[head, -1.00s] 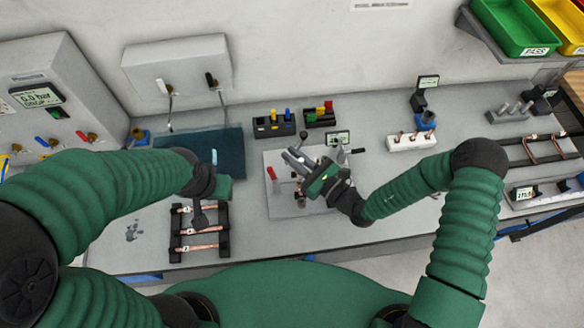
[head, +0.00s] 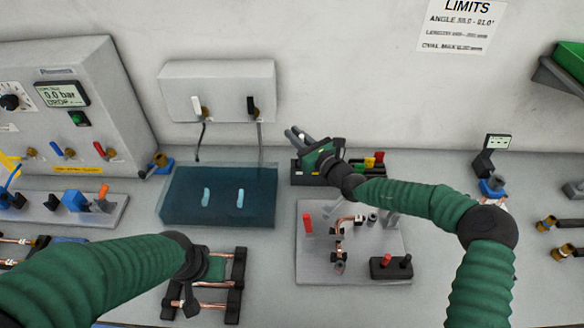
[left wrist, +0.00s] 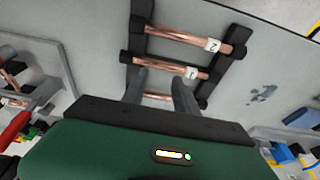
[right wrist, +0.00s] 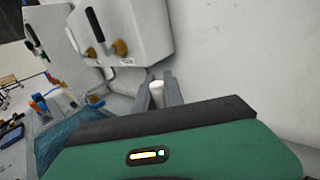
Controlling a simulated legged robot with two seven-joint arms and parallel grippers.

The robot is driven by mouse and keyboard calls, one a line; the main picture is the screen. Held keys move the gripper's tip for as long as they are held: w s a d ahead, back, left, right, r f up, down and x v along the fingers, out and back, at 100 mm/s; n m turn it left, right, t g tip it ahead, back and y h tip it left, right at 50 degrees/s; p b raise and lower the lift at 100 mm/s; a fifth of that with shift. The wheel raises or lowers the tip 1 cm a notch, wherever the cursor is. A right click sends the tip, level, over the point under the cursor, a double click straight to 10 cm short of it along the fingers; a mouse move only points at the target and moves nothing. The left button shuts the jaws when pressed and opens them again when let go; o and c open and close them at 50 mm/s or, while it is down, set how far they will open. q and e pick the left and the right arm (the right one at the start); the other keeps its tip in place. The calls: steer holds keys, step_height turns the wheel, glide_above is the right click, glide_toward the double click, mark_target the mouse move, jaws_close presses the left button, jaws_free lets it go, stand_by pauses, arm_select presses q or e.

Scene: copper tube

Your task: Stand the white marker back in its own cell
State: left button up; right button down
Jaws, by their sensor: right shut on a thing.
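The white marker (right wrist: 157,92) shows its pale end between the fingers of my right gripper (right wrist: 158,90) in the right wrist view; the gripper is shut on it. In the head view my right gripper (head: 300,137) is raised near the back wall, above the left part of a black rack (head: 308,178). The gripper and forearm cover much of that rack, so its cells cannot be made out. My left gripper (left wrist: 162,88) has its fingers apart with nothing held, above a black frame (left wrist: 137,55) with copper tubes (left wrist: 185,68).
A dark blue water tray (head: 176,212) is to the left, below a grey wall box (head: 218,82). Open bench shows right of the plate.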

arm_select(q)
steer(key=shift+w, duration=0.25)
steer(key=shift+a, duration=0.15)
steer(key=shift+s+a, duration=0.1)
steer(key=shift+a, duration=0.05)
arm_select(e)
step_height(320, 180, down, 7)
steer(key=shift+a+r, duration=0.15)
steer(key=shift+a, duration=0.25)
steer(key=shift+w, duration=0.1)
arm_select(q)
steer(key=shift+d, duration=0.2)
arm_select(e)
steer(key=c, duration=1.7)
jaws_free()
steer(key=shift+d, duration=0.2)
arm_select(q)
steer(key=shift+d, duration=0.15)
arm_select(e)
steer(key=shift+d, duration=0.15)
arm_select(q)
steer(key=shift+f, duration=0.1)
arm_select(e)
steer(key=v, duration=1.2)
